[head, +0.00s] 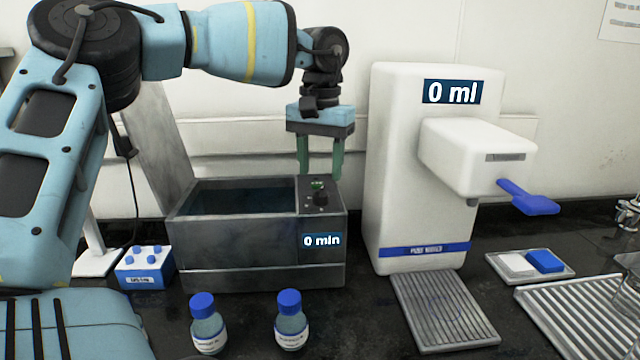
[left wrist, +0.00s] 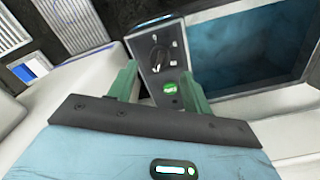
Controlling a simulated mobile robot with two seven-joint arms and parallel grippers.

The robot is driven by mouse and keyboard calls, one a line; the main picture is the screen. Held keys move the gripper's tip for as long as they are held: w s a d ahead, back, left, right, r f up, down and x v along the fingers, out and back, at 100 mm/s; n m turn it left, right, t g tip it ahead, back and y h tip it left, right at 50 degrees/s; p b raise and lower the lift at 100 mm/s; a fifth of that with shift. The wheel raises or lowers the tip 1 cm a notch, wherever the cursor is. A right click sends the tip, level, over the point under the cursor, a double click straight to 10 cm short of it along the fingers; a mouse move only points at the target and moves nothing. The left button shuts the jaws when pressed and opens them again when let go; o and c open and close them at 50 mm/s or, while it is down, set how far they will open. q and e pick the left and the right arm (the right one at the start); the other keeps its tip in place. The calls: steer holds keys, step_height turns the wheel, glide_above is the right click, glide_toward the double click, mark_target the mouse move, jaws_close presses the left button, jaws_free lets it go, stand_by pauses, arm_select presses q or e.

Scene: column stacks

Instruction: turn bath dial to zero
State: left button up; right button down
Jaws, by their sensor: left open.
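The grey water bath (head: 235,245) stands on the dark bench, and its front label reads "0 min". Its black dial (head: 320,199) sits on the panel at the right end of the top, beside a small green light. The dial also shows in the left wrist view (left wrist: 158,56), with the lit green button (left wrist: 170,88) nearer to me. My left gripper (head: 320,176) points down just above this panel, its green fingers apart with nothing between them. In the left wrist view its fingertips (left wrist: 158,84) flank the green button, and the dial lies beyond them. My right gripper is out of view.
A white water dispenser (head: 400,160) reading "0 ml" with a blue lever (head: 528,198) stands close to the right of the bath. Two blue-capped bottles (head: 208,330) stand in front. A blue rack (head: 144,268) is at the left. A drip tray (head: 445,312) lies below the dispenser.

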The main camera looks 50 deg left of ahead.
mark_target(320, 189)
arm_select(q)
steer(key=shift+f, duration=2.25)
steer(key=c, duration=1)
